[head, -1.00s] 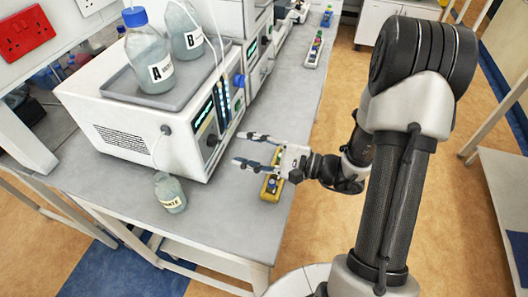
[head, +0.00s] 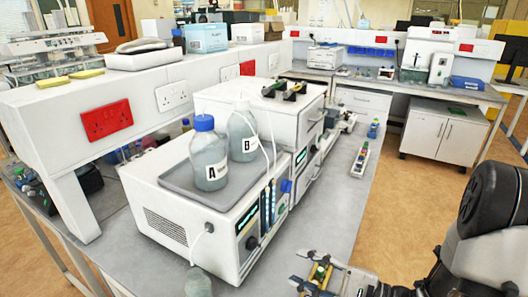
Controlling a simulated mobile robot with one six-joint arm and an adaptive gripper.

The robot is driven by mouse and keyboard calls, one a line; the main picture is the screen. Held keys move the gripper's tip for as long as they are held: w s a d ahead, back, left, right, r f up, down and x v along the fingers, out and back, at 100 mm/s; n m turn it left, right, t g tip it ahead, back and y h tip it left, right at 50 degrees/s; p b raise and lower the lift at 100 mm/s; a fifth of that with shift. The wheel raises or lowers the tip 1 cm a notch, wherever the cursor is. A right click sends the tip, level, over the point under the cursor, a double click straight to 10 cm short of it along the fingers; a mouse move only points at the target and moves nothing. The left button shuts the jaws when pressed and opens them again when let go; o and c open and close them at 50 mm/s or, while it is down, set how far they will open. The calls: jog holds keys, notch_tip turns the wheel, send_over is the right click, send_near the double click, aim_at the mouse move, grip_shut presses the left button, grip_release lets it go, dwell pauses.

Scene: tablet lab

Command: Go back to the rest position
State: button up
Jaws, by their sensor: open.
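My gripper (head: 298,267) is at the bottom of the head view, over the right edge of the grey bench (head: 322,207). Its two fingers are spread apart, pointing left, with nothing clasped between them. A small yellow holder (head: 320,272) with green in it shows between and behind the fingers. I cannot tell whether they touch it. My arm reaches in from the lower right, and part of it is cut off by the frame.
A white instrument (head: 180,222) carrying bottle A (head: 208,160) and bottle B (head: 242,135) stands left of my gripper. A bottle (head: 198,284) is at the bottom edge. A small rack (head: 360,160) lies farther along the bench. Open floor (head: 418,195) is to the right.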

jog(key=s+a+r+n+g+h, duration=0.2)
jog(key=s+a+n+g, duration=0.25)
jog(key=s, duration=0.25)
jog(key=s+a+r+n+g+h, duration=0.2)
jog(key=s+a+n+g+h, duration=0.1)
jog(key=s+a+n+g, duration=0.25)
jog(key=s+d+r+n+t+h, duration=0.2)
jog(key=d+h, duration=0.3)
jog(key=s+d+r+n+t+h, duration=0.2)
jog(key=d+r+n+t+h, duration=0.1)
jog(key=d+h, duration=0.2)
jog(key=shift+s+d+r, duration=0.3)
jog(key=shift+d, duration=0.15)
